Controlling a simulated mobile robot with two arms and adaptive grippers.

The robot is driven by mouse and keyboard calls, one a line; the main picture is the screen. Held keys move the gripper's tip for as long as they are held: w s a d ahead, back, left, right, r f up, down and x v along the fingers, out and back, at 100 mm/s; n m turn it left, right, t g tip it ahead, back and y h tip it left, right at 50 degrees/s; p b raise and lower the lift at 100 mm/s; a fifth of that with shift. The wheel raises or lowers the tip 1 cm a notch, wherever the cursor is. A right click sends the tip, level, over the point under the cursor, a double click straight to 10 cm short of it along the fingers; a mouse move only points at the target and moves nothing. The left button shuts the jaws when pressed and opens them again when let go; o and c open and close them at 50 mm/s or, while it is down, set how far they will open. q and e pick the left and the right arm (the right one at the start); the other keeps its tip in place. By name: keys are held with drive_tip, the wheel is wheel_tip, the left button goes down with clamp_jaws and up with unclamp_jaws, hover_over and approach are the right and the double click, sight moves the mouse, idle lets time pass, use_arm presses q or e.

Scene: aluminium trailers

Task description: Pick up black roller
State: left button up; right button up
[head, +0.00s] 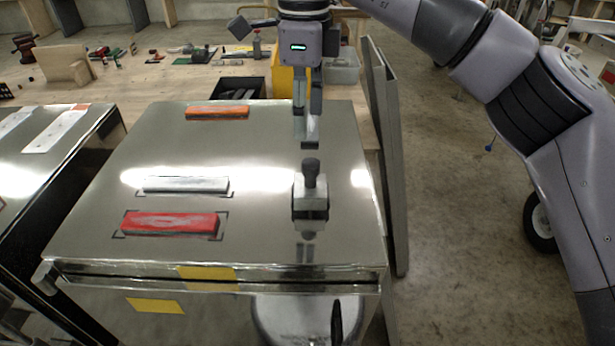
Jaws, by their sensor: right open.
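A black upright piece with a rounded knob top (311,173), which appears to be the black roller, stands in a grey metal block on the right part of a shiny metal cabinet top (255,215). It is upright and reflected in the surface below. My right gripper (307,142) hangs pointing down, just above and behind the knob in the picture. Its fingers are open and empty, with a visible gap between them and the knob. My left gripper is not in view.
A red bar (170,223), a silver bar (186,184) and an orange bar (217,111) lie left on the cabinet top. A grey panel (388,150) leans along its right side. Behind, a wooden table (160,82) holds tools, a black bin (238,88) and a yellow container (280,75).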

drive_tip(key=p, duration=0.2)
hover_over(312, 161)
wheel_tip(312, 161, down, 5)
drive_tip(key=shift+s+a+r, duration=0.1)
drive_tip(key=shift+s, duration=0.05)
drive_tip(key=shift+a+f, duration=0.1)
drive_tip(key=shift+f, duration=0.7)
drive_tip(key=f+p, duration=0.3)
drive_tip(key=f, duration=0.1)
drive_tip(key=shift+d+f, duration=0.15)
drive_tip(key=shift+d, duration=0.05)
drive_tip(key=shift+f, duration=0.2)
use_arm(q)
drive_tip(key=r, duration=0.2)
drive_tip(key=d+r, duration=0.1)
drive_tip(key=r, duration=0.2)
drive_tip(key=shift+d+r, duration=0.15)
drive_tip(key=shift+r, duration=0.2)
use_arm(e)
drive_tip(key=shift+a, duration=0.1)
drive_tip(key=shift+c, duration=0.5)
drive_tip(key=shift+c, duration=0.7)
clamp_jaws()
